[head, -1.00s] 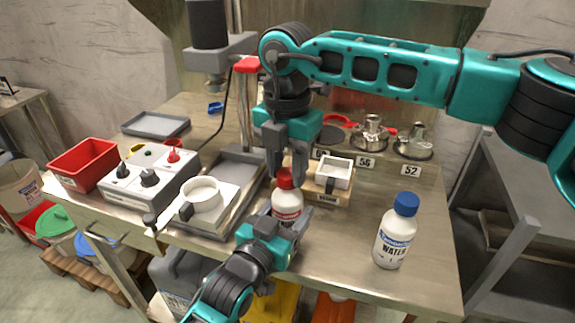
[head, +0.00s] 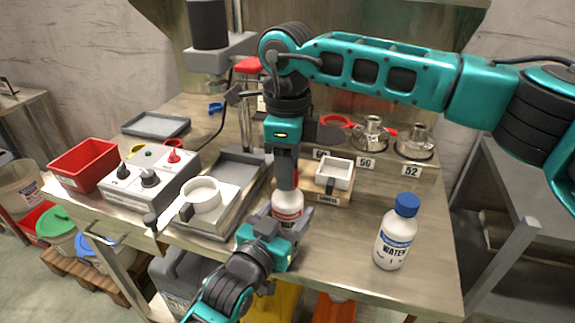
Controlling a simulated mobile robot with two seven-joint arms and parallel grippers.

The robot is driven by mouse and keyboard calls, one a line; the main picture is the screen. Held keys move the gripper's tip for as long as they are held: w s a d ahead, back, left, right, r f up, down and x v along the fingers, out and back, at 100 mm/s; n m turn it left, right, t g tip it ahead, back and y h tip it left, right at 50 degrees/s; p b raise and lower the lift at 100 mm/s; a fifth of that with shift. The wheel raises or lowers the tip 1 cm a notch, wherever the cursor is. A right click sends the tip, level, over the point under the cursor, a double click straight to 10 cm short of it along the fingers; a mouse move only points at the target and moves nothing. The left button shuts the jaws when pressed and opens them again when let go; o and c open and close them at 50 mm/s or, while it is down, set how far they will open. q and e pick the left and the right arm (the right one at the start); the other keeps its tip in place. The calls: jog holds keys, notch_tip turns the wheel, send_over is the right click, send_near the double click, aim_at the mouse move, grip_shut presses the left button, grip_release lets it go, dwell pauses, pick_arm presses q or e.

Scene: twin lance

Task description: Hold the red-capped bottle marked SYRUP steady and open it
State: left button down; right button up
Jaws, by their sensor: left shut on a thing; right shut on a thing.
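The SYRUP bottle (head: 288,206) stands upright near the front edge of the table, white with a red label band. My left gripper (head: 284,226) is low at the front and shut around the bottle's body, hiding its lower part. My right gripper (head: 285,182) comes down from above with its fingers shut at the bottle's top. The red cap is almost wholly hidden between those fingers. I cannot tell whether the cap has turned.
A blue-capped WATER bottle (head: 396,232) stands to the right. A small white square dish (head: 334,174) sits on a wooden block just behind the SYRUP bottle. At left are a scale-like tray (head: 240,168), a control box (head: 150,180) and a red bin (head: 84,163).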

jog(key=n, duration=0.7)
jog(key=shift+n, duration=0.3)
jog(key=n, duration=1.4)
jog(key=shift+n, duration=0.4)
jog(key=n, duration=0.3)
jog(key=shift+r, duration=0.1)
jog(key=n, duration=0.4)
jog(key=o, duration=1.2)
jog(key=shift+c, duration=0.2)
